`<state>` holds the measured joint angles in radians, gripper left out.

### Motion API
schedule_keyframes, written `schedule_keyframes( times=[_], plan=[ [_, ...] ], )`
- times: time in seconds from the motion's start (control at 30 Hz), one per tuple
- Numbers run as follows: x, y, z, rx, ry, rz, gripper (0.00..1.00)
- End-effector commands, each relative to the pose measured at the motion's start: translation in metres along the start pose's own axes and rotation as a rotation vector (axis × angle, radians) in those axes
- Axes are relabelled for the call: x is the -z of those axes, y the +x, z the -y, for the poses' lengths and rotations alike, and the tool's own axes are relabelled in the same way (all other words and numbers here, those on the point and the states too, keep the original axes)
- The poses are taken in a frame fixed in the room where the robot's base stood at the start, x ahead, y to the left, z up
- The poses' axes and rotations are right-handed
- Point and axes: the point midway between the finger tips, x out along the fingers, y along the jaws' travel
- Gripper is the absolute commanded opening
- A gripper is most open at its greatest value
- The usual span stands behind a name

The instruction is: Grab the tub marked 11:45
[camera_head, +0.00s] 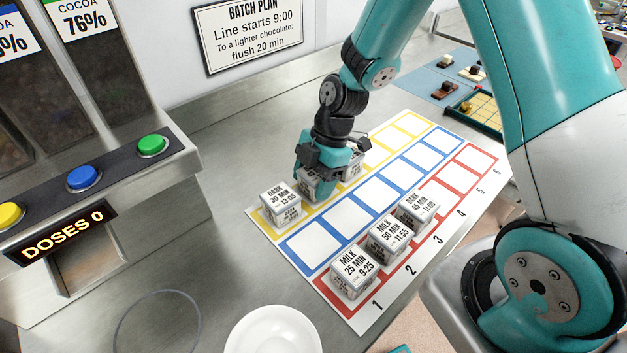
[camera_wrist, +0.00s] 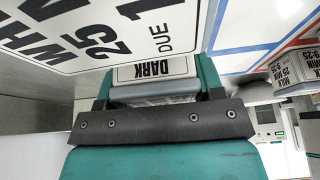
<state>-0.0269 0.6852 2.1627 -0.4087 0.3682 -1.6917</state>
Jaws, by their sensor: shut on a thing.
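My gripper (camera_head: 322,178) is low over the yellow row of the mat and closed around a white tub (camera_head: 312,187). In the wrist view, a tub face reading "DARK" (camera_wrist: 155,72) sits between the teal fingers. The rest of its label is hidden, and I cannot read 11:45 on any tub. A large label starting "WH", "25" and "DUE 1" (camera_wrist: 95,35) fills the upper left of the wrist view, very close. Another tub (camera_head: 352,166) stands just behind my gripper, partly covered. I cannot tell whether the held tub is lifted.
A tub marked 13:05 (camera_head: 281,208) stands close at the gripper's left. Tubs marked 9:25 (camera_head: 351,274), 11:55 (camera_head: 390,240) and 11:05 (camera_head: 417,210) stand in the red row. The blue row (camera_head: 345,219) is empty. The dispenser (camera_head: 95,215) is at the left; a white bowl (camera_head: 272,332) is in front.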

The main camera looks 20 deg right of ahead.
Motion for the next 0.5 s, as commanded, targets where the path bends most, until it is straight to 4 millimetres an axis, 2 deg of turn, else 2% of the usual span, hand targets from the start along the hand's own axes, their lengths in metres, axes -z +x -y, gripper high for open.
schedule_keyframes(
  times=[0.17, 0.5],
  plan=[
    [0.009, -0.023, -0.001, -0.006, -0.003, 0.002, 0.35],
    [0.048, -0.117, -0.001, -0.008, -0.004, 0.002, 0.35]
  ],
)
